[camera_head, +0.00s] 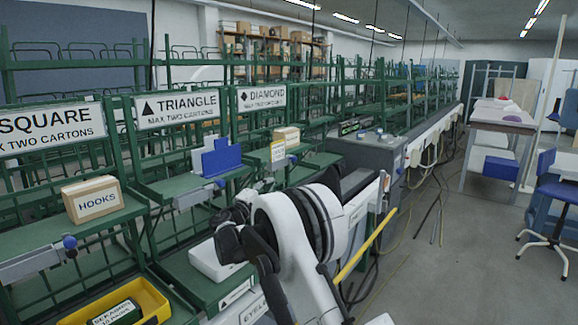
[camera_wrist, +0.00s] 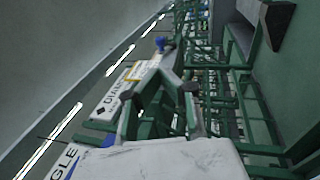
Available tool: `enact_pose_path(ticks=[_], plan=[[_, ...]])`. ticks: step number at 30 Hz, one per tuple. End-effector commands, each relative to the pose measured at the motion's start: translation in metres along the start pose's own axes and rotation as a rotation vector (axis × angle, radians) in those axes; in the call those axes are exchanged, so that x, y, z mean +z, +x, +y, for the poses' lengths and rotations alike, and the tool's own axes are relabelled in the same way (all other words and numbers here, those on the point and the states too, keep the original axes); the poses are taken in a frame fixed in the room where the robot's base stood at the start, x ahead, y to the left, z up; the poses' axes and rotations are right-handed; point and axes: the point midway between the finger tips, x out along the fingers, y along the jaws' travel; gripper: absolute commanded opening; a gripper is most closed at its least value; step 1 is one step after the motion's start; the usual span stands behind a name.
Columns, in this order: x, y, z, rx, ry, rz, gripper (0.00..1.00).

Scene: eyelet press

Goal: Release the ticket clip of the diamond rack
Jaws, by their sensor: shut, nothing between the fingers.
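The diamond rack's sign (camera_head: 262,97) hangs over its green shelf, and the sign also shows tilted in the wrist view (camera_wrist: 118,97). A small yellow-edged ticket (camera_head: 277,151) stands at the shelf's front above a grey strip with a blue knob (camera_head: 293,158). In the wrist view the ticket (camera_wrist: 138,70) is just left of my fingertips and the blue knob (camera_wrist: 162,43) just beyond them. My gripper (camera_wrist: 166,66) is shut and empty. In the head view my gripper (camera_head: 228,236) is dark, in front of the racks and below the diamond shelf. Contact cannot be told.
A carton (camera_head: 286,134) sits on the diamond shelf. The triangle rack (camera_head: 178,106) has a blue holder (camera_head: 221,158), and the square rack holds a HOOKS carton (camera_head: 92,199).

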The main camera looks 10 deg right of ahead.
Motion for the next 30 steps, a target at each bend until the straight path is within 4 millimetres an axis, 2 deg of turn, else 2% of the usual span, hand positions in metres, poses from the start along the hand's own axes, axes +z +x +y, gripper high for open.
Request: enact_pose_path(ticks=[4,8,21,30], plan=[[0.001,0.007,0.000,0.000,0.000,-0.001,0.00],[0.001,0.023,0.000,0.000,0.000,-0.001,0.00],[0.001,0.104,0.000,0.000,-0.001,-0.002,0.00],[0.001,0.136,0.000,-0.001,0.000,-0.001,0.00]])
